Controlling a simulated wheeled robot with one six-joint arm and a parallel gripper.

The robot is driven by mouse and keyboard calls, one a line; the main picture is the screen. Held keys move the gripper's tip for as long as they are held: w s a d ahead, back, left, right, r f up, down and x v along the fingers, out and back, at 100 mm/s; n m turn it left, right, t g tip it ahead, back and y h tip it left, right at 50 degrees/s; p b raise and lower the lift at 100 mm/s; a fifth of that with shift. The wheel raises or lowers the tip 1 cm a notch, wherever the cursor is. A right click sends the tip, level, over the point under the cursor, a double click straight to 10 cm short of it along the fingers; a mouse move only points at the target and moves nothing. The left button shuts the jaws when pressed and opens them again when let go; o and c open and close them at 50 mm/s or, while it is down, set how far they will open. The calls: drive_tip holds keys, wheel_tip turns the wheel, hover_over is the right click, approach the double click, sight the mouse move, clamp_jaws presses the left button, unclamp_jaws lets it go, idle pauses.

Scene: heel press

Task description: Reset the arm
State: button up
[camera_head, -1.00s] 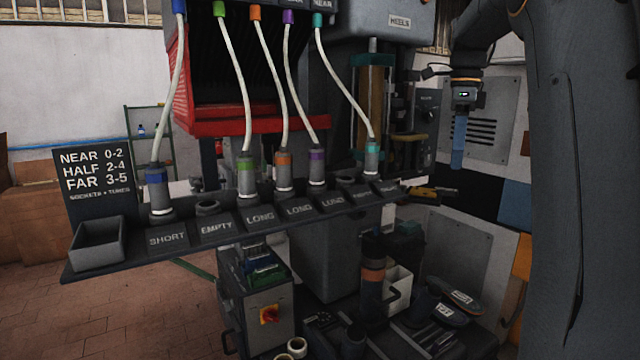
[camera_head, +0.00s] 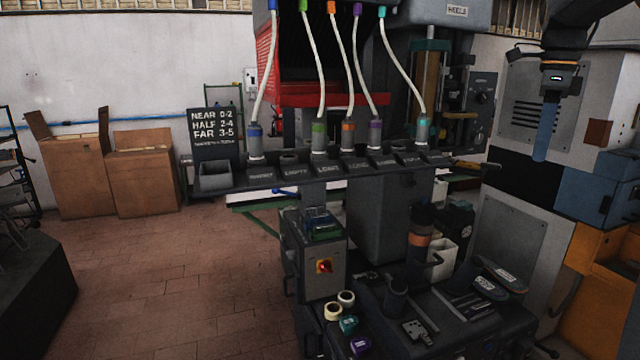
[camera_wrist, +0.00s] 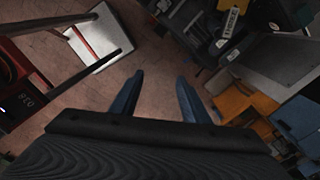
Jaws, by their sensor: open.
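My gripper (camera_head: 545,133) hangs from my arm at the upper right of the head view, its blue fingers pointing down in front of a grey panel. In the wrist view my gripper (camera_wrist: 158,98) shows two blue fingers spread apart with nothing between them, above the brick floor. It touches nothing that I can see. The heel press (camera_head: 388,205) stands left of it, with a dark socket rack (camera_head: 215,183) across its front. Coloured plugs with white tubes stand in several sockets.
A work surface (camera_head: 465,335) with tape rolls (camera_head: 340,303), tools and dark pads (camera_head: 490,288) lies below the press. Cardboard boxes (camera_head: 75,178) stand at the back left. An orange cabinet (camera_head: 590,275) is at the right. The brick floor (camera_head: 170,275) at left is open.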

drive_tip(key=s+a+f+n+b, duration=0.2)
drive_tip(key=s+a+f+n, duration=0.1)
drive_tip(key=a+f+n, duration=1.25)
drive_tip(key=s+a+f+n+b, duration=0.1)
drive_tip(key=s+a+f+n, duration=0.4)
drive_tip(key=s+f, duration=0.3)
drive_tip(key=s+a+f+n+t, duration=0.1)
drive_tip(key=s+a+f+n, duration=0.4)
drive_tip(key=s+f, duration=0.4)
wheel_tip(320, 180, down, 3)
drive_tip(key=shift+a+r+b, duration=0.2)
drive_tip(key=shift+a+b, duration=0.2)
drive_tip(key=shift+a, duration=0.5)
